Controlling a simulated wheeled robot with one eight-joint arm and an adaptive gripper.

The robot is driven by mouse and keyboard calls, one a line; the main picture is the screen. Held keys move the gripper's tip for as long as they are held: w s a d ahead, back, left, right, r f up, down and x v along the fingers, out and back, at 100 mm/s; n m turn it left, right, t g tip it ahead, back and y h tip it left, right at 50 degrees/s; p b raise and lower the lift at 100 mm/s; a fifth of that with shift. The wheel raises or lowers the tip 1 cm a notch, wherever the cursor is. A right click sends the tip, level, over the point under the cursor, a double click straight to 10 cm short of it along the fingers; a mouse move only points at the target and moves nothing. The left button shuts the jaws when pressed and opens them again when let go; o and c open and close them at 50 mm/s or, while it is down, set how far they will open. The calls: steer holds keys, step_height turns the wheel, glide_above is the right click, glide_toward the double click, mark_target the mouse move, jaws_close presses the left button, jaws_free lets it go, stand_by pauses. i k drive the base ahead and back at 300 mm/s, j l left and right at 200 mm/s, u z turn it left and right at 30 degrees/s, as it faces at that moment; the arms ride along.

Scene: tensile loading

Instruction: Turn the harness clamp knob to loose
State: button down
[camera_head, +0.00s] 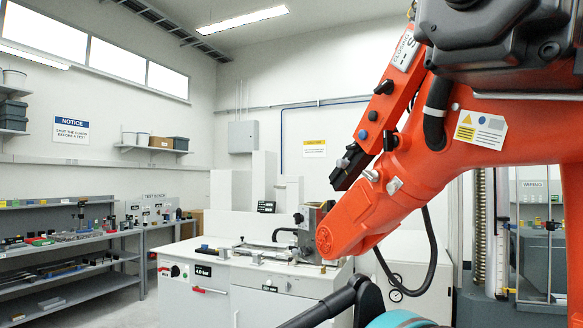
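I cannot make out any harness clamp knob for certain. A small round black knob (175,271) sits on the front of a white bench cabinet (232,312), left of a display reading "4.0 bar" (202,271); its marking is too small to read. A cabinet under a "WIRING" sign (533,184) stands at the right edge, partly hidden by my orange arm. My arm (440,150) fills the right and middle of the view and hides part of the bench top. No gripper fingers can be made out.
Metal fixtures (262,253) stand on the bench top. Grey shelves (70,283) with several small parts line the left wall. Open floor (105,312) lies between the shelves and bench. A dark and teal part (395,319) shows at the bottom edge.

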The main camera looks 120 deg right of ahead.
mark_target(356, 147)
steer(key=z, duration=4.6)
